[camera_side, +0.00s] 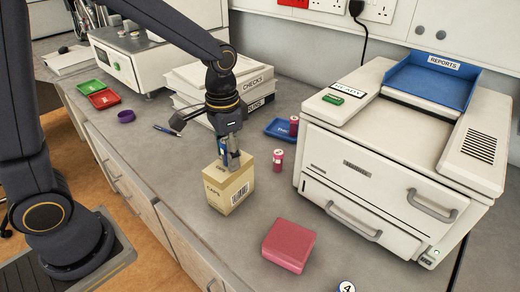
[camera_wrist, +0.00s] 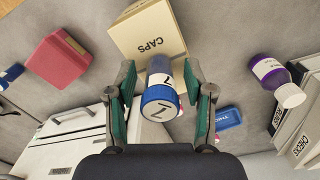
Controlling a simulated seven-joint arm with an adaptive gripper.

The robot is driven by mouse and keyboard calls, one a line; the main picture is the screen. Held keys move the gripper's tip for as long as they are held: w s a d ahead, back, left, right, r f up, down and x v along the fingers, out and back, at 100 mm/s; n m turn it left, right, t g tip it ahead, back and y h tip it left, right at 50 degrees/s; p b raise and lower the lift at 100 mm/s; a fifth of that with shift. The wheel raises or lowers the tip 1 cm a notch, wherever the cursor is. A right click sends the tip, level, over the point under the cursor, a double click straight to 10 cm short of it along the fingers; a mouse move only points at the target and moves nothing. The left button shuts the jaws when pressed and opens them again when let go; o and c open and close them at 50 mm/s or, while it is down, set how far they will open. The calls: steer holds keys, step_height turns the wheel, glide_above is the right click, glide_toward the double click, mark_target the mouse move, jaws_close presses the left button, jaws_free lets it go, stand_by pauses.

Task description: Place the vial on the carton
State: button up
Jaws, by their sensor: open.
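The vial (camera_wrist: 160,88) has a blue cap marked 7 and a white label. In the wrist view it stands between the two fingers of my gripper (camera_wrist: 160,112), cap towards the camera. My gripper is open, with a finger on each side of the vial. The cream carton (camera_wrist: 150,30), marked CAPS, lies just beyond the vial. In the side view my gripper (camera_side: 231,158) is over the top of the carton (camera_side: 231,190), and a finger hides most of the vial (camera_side: 222,148). I cannot tell whether the vial's base touches the carton.
A pink-red box (camera_side: 288,245) lies in front of the carton. A small red vial (camera_side: 278,160) stands to its right, before the large white printer (camera_side: 395,160). A blue tray (camera_side: 278,129) and stacked books (camera_side: 225,85) are behind.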

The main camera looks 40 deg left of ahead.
step_height(320, 180, up, 12)
steer(key=shift+f, duration=0.2)
steer(key=s+a+n+t, duration=0.1)
steer(key=s+a+t, duration=0.1)
steer(key=s, duration=0.4)
steer(key=s+a+n+t, duration=0.2)
steer(key=s+a+t, duration=0.1)
steer(key=s, duration=0.4)
steer(key=shift+a+n+t, duration=0.25)
steer(key=shift+n+t, duration=0.05)
